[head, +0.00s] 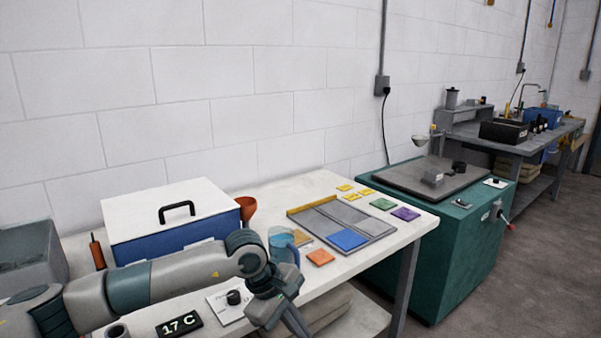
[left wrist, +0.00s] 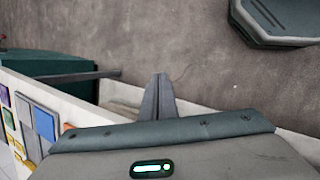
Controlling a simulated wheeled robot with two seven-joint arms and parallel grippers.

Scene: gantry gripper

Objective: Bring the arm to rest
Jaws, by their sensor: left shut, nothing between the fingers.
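My left arm (head: 140,288) comes in from the left over the front of the white table (head: 402,232). Its gripper (head: 296,322) hangs pointing down at the table's front edge, in front of the tiles. In the left wrist view the two fingers (left wrist: 158,98) are together with nothing between them, over the floor beside the table edge. My right gripper is in neither view.
On the table are a blue box with a white lid (head: 165,208), a grey tray (head: 335,215) with a blue tile (head: 348,240), an orange tile (head: 320,257) and several small tiles. A green cabinet (head: 450,255) stands beyond. Floor (head: 535,270) at right is clear.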

